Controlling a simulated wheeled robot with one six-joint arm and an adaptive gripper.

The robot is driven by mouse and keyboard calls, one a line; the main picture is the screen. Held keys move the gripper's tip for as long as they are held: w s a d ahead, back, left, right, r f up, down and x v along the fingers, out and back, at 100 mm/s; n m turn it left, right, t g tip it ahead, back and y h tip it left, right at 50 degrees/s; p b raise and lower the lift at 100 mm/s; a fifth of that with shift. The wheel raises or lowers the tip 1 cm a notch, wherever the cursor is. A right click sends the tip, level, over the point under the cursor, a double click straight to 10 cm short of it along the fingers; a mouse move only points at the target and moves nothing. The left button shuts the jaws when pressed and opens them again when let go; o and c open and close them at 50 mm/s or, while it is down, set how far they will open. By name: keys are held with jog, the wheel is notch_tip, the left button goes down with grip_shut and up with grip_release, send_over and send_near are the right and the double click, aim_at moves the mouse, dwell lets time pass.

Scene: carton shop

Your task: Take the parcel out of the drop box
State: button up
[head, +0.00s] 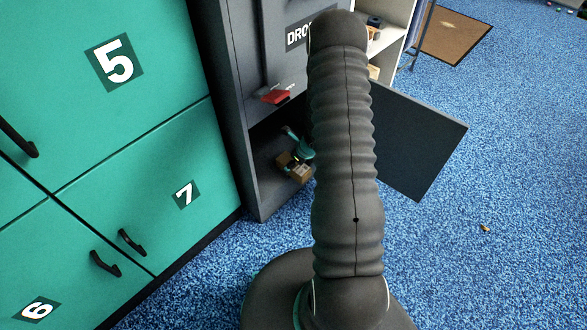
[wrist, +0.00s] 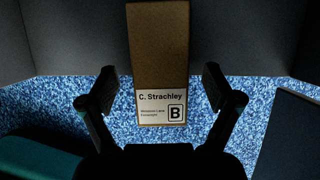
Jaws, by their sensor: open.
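The parcel (wrist: 158,45) is a brown carton with a white label reading "C. Strachley" and a boxed "B". In the wrist view it stands between the fingers of my gripper (wrist: 159,72), which are open with a visible gap on each side. In the head view the parcel (head: 299,173) shows low in the open lower compartment of the grey drop box (head: 238,90). My gripper (head: 297,142) is partly visible there, close to the parcel. My arm hides part of the compartment and of the drop box's lettering.
The dark lower door (head: 415,140) stands swung open to the right. A red piece (head: 275,96) juts from the drop box front above the opening. Teal lockers (head: 150,180) stand at left, white shelves (head: 393,35) behind. Blue carpet (head: 500,200) at right is mostly clear.

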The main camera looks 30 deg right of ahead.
jog(key=shift+x, duration=0.9)
jog(key=c, duration=1.4)
jog(key=shift+r, duration=0.1)
